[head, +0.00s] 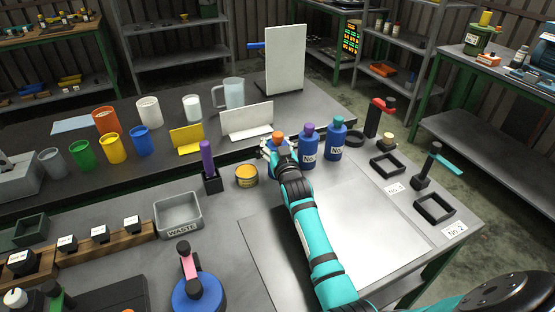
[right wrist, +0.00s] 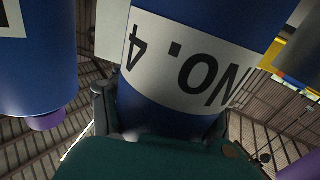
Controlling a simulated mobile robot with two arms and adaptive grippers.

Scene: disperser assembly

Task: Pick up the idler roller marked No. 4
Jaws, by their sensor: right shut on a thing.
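The idler roller marked No. 4 is a blue cylinder with a white label in the right wrist view (right wrist: 190,65), where "NO. 4" reads upside down. In the head view its orange top (head: 278,136) shows beyond my right arm, which hides most of its body. My right gripper (head: 279,151) is shut around the roller, with a finger on either side in the wrist view. I cannot tell whether its base touches the table. My left gripper is not in view.
Two blue rollers with purple (head: 309,150) and teal (head: 336,140) tops stand close on the right. A yellow tin (head: 246,176) and a black holder with a purple rod (head: 208,168) stand to the left. A white low board (head: 247,118) stands behind.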

